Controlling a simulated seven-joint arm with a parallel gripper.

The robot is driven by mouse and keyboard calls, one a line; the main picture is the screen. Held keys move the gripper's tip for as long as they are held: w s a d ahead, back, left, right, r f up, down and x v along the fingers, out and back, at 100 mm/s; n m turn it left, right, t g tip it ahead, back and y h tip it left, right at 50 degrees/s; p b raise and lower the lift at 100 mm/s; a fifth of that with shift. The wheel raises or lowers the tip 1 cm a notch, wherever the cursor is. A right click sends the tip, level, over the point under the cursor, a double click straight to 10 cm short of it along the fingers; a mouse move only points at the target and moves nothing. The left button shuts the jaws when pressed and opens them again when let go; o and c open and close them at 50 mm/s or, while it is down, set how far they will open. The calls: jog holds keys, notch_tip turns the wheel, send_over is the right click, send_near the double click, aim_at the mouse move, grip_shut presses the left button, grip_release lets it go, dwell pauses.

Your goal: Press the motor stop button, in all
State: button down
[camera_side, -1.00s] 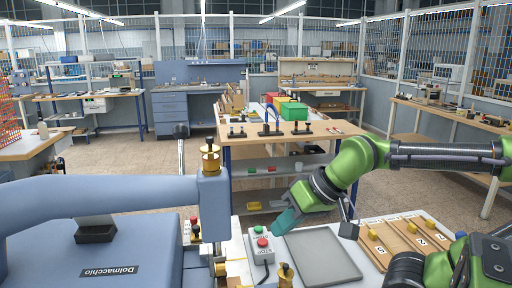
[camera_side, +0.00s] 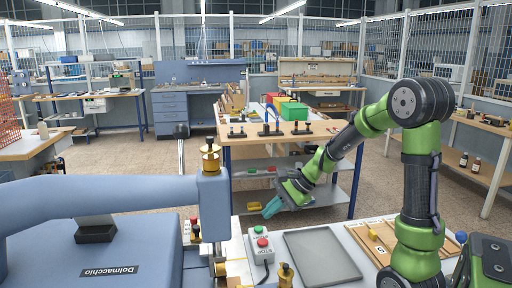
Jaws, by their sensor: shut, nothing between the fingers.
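A light grey control box (camera_side: 259,245) with a cable stands on the pale bench, right of the stamping machine. It has a green button (camera_side: 258,229) on top and a red button (camera_side: 262,242) below; its lettering is too small to read. A second small box with a red button (camera_side: 194,220) sits at the machine's side, partly hidden. I cannot tell from labels which one is the motor stop. My gripper (camera_side: 270,208) is shut and empty, its teal fingertips pointing down-left. In the picture it is above and slightly right of the control box, apart from it.
The blue stamping machine (camera_side: 120,250), marked Dolmacchio, fills the lower left, with a brass-topped column (camera_side: 211,160). A flat grey plate (camera_side: 322,256) lies right of the control box. A wooden numbered board (camera_side: 375,240) is beyond it, partly behind my arm. A work table (camera_side: 290,137) stands behind.

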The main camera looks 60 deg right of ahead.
aim_at(266, 242)
jog(key=shift+w+d+r+m+t, duration=0.15)
jog(key=shift+w+r+m+t, duration=0.15)
jog(key=shift+w+m, duration=0.15)
jog(key=shift+w+d+r+m+t, duration=0.15)
jog(key=shift+w+r+m+t, duration=0.15)
jog(key=shift+w, duration=0.2)
jog(key=shift+f, duration=5.4)
jog(key=shift+r, duration=0.95)
